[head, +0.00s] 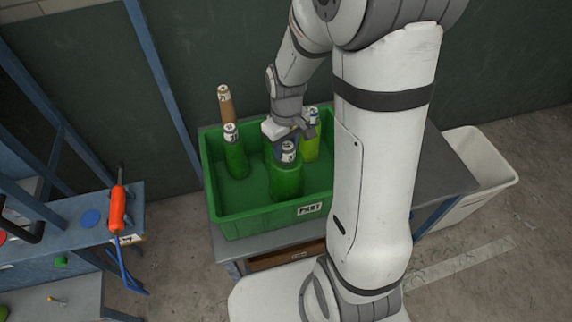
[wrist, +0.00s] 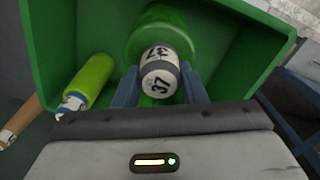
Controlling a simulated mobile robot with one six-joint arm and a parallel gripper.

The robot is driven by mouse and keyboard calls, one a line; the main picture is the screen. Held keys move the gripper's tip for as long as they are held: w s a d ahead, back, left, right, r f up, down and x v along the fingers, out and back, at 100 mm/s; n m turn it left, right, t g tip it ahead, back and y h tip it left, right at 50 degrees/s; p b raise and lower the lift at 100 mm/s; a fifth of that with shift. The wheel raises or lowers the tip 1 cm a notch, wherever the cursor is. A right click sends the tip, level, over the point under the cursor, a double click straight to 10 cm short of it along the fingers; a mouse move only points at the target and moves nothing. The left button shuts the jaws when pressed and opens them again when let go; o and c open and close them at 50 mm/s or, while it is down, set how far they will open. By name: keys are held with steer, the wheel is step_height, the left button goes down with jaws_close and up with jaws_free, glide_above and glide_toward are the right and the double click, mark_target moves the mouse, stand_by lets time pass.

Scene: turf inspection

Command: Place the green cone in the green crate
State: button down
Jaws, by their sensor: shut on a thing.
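The green cone (head: 287,181) has a green body and a pale, dark-banded top marked 37. My gripper (head: 288,143) is shut on its top from above. In the wrist view my two blue fingers (wrist: 161,86) flank the marked neck of the cone (wrist: 150,38). The crate wall also shows in the wrist view (wrist: 46,50).
A darker green bottle-like piece (head: 236,158) stands at the crate's left. A yellow-green piece (head: 311,145) is at the back right, and a brown one (head: 226,104) behind the crate. A white bin (head: 482,170) stands right; a blue bench (head: 75,235) with an orange-handled tool (head: 117,209) stands left.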

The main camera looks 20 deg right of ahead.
steer(key=shift+f+p, duration=0.35)
steer(key=shift+f, duration=2.5)
steer(key=shift+f, duration=0.15)
steer(key=c, duration=0.9)
jaws_free()
